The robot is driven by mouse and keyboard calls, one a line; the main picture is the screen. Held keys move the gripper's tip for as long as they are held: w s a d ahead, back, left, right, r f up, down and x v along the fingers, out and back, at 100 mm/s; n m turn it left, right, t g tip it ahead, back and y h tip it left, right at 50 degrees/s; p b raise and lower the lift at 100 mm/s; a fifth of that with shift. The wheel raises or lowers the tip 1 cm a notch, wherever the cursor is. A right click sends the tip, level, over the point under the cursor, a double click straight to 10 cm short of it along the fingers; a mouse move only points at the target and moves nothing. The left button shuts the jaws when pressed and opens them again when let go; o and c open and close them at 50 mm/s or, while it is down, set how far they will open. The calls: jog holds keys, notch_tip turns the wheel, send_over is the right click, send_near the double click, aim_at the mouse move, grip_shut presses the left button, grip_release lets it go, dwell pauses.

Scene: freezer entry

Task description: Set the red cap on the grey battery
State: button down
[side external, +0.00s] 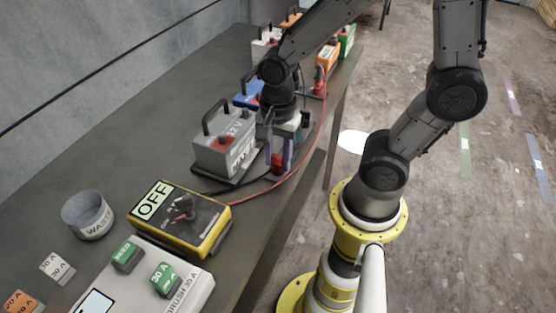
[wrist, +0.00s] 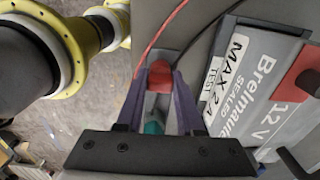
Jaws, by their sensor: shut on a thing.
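The grey 12V battery (side external: 228,150) stands upright on a dark base on the bench. In the wrist view its labelled face (wrist: 268,85) fills the right side, with a red part (wrist: 306,68) at its edge. A red part (side external: 222,143) also shows on its top in the side view. My gripper (side external: 279,160) is just right of the battery, low beside the bench edge. Its purple fingers (wrist: 160,80) are shut on a small red piece, which looks like the red cap (wrist: 160,69). The lower part of the held piece is partly hidden.
A red cable (side external: 318,130) runs close to my gripper toward the yellow OFF switch box (side external: 218,239). Other batteries, including a blue-topped one (side external: 248,94), stand behind. A waste cup (side external: 88,215) and fuse blocks occupy the front. Bare bench lies left of the battery.

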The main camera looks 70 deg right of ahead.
aim_at(280, 156)
jog(key=shift+r, duration=0.1)
jog(key=shift+r, duration=0.2)
jog(key=r, duration=0.3)
jog(key=shift+s+r, duration=0.15)
jog(key=shift+s, duration=0.05)
jog(key=s+r, duration=1.3)
jog(key=shift+s+d, duration=0.3)
jog(key=shift+d, duration=0.05)
